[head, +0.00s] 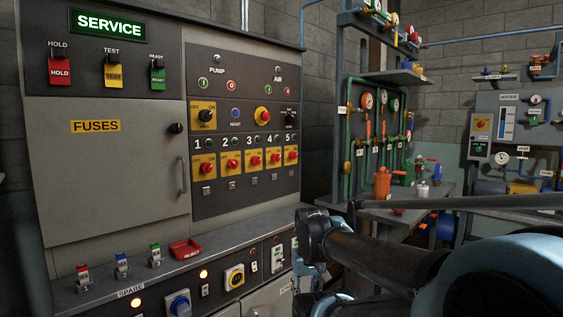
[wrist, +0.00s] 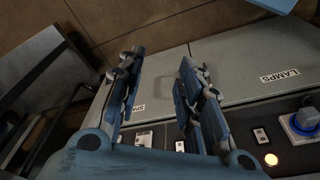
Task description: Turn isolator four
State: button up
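Isolator four (head: 274,160) is a red knob on a yellow plate, in the numbered row on the grey service panel in the head view. It is fourth from the left, under the number 4. Its exact knob angle is too small to tell. My gripper (wrist: 160,62) is open and empty in the wrist view, its two blue fingers apart in front of the lower cabinet. In the head view my arm comes in from the right, and its end is below and to the right of isolator four, apart from it. Isolator four is not in the wrist view.
Isolator five (head: 292,156) is close on the right and isolator three (head: 251,161) on the left. A shelf (head: 200,252) with a red tray (head: 186,249) juts out below. A rack of valves and gauges (head: 370,130) stands to the right.

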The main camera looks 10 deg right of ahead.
aim_at(279, 158)
jog(key=shift+o, duration=1)
jog(key=o, duration=0.3)
jog(key=shift+s+a+r+m, duration=0.1)
jog(key=shift+a+r+m, duration=0.35)
jog(key=shift+r, duration=0.25)
jog(key=w+a+r+m+t+y, duration=0.2)
jog(key=w+r+m+y, duration=0.2)
jog(key=w+r+m, duration=0.55)
jog(key=w+a+r+m+t+y, duration=0.2)
jog(key=w+r+m+y, duration=0.3)
jog(key=w, duration=0.7)
jog(key=w+d+r+m+t+y, duration=0.1)
jog(key=w+d+r+m+t, duration=0.3)
jog(key=w+d+r+m, duration=0.5)
jog(key=w+d+r+m+t+y, duration=0.1)
jog(key=w+d+r+m+t, duration=0.45)
jog(key=w, duration=0.55)
jog(key=shift+m+g, duration=0.55)
jog(key=shift+m, duration=0.1)
jog(key=x, duration=1.1)
jog(key=w+d+x, duration=0.1)
jog(key=x, duration=0.4)
jog(key=shift+w+a+r, duration=0.15)
jog(key=shift+w+r, duration=0.05)
jog(key=shift+r, duration=0.05)
jog(key=shift+c, duration=0.5)
